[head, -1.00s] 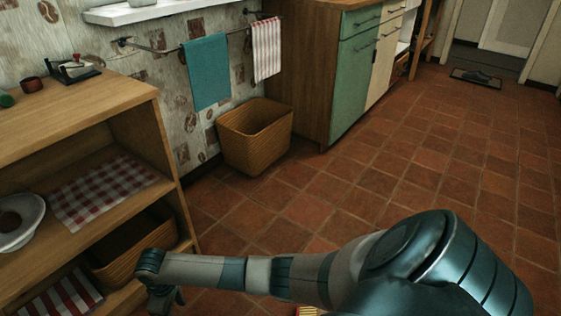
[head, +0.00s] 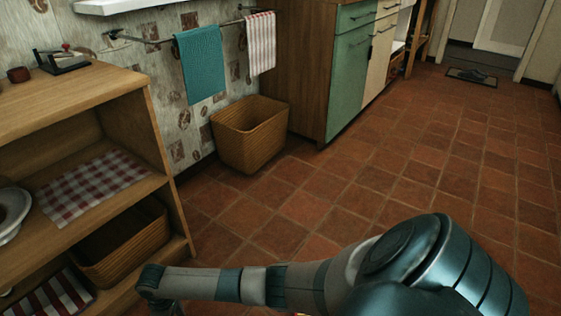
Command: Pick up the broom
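No broom can be made out in the head view. One of my arms lies across the bottom of the view, from the large teal shoulder at the lower right to a dark joint at the lower left. Beyond that joint the arm bends down and is cut off by the bottom edge. I see no gripper fingers clearly, and no second arm shows.
A wooden shelf (head: 100,92) with a checked cloth (head: 98,186) and a basket (head: 125,250) stands at left. A wicker basket (head: 250,140) stands by the wall, beside a green-fronted cabinet (head: 348,80). The tiled floor (head: 430,165) is clear toward the mat (head: 472,75).

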